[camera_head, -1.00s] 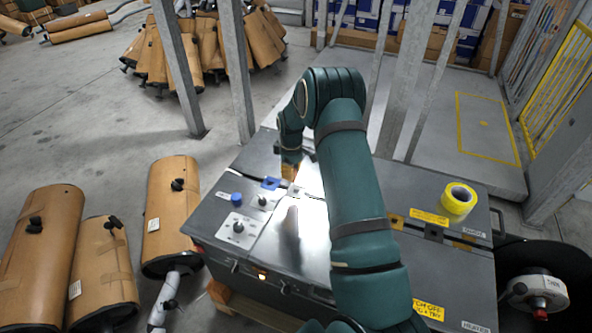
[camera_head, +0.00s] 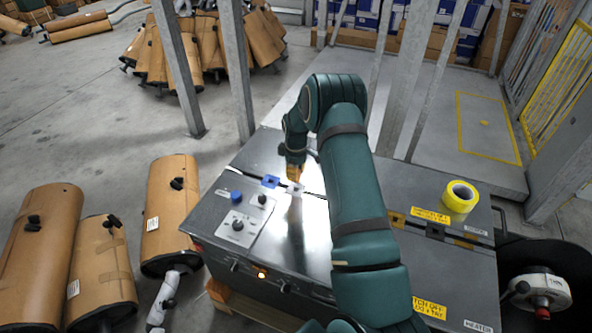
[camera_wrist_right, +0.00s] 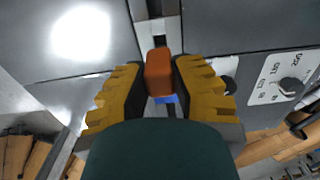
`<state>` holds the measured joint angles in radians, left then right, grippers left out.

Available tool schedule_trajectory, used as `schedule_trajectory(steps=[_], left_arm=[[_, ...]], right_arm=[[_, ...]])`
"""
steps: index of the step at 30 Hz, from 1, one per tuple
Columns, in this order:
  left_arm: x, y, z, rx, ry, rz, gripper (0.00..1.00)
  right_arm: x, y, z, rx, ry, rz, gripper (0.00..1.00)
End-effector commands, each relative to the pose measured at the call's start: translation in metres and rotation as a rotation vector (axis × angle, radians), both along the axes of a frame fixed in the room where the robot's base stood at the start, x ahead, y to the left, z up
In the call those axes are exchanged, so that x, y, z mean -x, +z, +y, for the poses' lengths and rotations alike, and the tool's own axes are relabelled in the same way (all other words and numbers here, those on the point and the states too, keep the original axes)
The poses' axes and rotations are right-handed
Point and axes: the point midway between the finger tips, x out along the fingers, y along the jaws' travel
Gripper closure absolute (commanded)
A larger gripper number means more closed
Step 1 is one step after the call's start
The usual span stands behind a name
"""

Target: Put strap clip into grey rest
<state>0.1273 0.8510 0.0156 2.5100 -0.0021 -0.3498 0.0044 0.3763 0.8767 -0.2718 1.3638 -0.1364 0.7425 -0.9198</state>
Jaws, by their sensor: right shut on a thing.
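My right gripper (camera_head: 293,175) is over the left half of the grey metal box top. In the right wrist view it (camera_wrist_right: 160,75) is shut on an orange-red block, which I take for the strap clip (camera_wrist_right: 159,72). A light grey bracket with a dark slot, likely the grey rest (camera_wrist_right: 157,30), lies just beyond the clip in that view; it seems to show under the gripper in the head view (camera_head: 296,189). A blue piece (camera_head: 270,182) is beside it and partly shows behind the clip (camera_wrist_right: 165,99). Whether the clip touches the rest cannot be told. My left gripper is not in view.
The grey box (camera_head: 268,247) carries a control panel (camera_head: 238,228) with knobs and a blue button (camera_head: 236,196). A yellow tape roll (camera_head: 460,196) sits on its right part.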

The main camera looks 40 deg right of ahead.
Motion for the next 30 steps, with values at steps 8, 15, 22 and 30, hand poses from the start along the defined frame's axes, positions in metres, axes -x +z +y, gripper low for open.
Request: schedule_trajectory(steps=[8,15,22,30], left_arm=[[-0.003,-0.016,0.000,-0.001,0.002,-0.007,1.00],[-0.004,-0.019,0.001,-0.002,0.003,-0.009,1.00],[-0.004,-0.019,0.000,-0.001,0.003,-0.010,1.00],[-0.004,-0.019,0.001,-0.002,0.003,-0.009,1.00]], right_arm=[[0.000,-0.027,0.000,0.000,0.000,0.000,1.00],[0.000,-0.036,0.000,0.001,-0.001,0.000,1.00],[0.000,-0.035,0.000,0.000,-0.001,-0.001,1.00],[0.000,-0.035,0.000,0.000,0.000,0.000,1.00]])
